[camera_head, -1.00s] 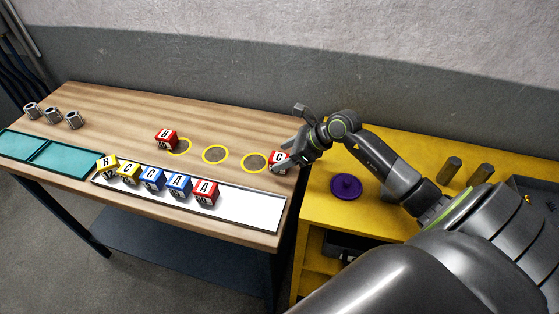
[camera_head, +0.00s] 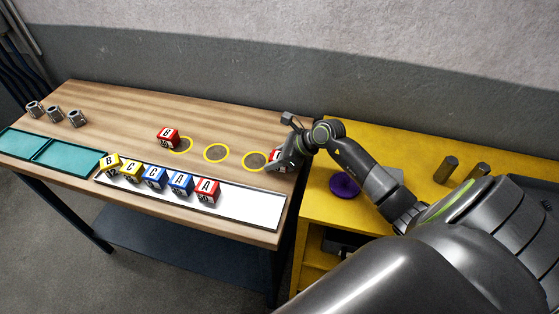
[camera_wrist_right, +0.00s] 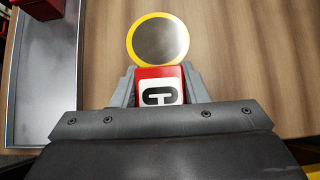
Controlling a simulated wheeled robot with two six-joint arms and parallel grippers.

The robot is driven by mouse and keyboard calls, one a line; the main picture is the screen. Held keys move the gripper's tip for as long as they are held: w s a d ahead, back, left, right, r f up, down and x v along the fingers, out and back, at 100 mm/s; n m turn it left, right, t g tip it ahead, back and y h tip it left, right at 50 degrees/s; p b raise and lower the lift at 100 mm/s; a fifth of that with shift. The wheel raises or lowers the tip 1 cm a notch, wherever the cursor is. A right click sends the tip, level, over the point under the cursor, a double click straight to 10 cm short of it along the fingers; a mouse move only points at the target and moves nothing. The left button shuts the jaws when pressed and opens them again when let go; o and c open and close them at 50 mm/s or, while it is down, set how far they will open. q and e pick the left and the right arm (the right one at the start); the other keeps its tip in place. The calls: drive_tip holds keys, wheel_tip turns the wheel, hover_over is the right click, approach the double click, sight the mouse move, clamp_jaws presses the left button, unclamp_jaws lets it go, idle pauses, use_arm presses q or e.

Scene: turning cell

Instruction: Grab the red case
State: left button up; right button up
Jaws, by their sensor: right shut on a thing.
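A red case marked C (camera_wrist_right: 160,91) sits between the two fingers of my right gripper (camera_wrist_right: 158,78) in the right wrist view. The fingers are shut on its sides. In the head view my right gripper (camera_head: 277,164) is at the right end of the wooden table and mostly hides this red case (camera_head: 275,154). Another red case, marked B (camera_head: 168,138), stands at the left yellow ring. A third red case, marked A (camera_head: 207,191), stands at the right end of a row on the white tray. My left gripper does not show.
The white tray (camera_head: 254,208) also holds yellow cases (camera_head: 131,171) and blue cases (camera_head: 154,178). Yellow-ringed discs (camera_head: 216,153) mark the table; one (camera_wrist_right: 158,40) lies just beyond the held case. Metal parts (camera_head: 54,115) and teal trays (camera_head: 68,155) are at left. A purple lidded object (camera_head: 344,185) is on the yellow bench.

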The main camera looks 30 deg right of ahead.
drive_tip(key=shift+c, duration=0.8)
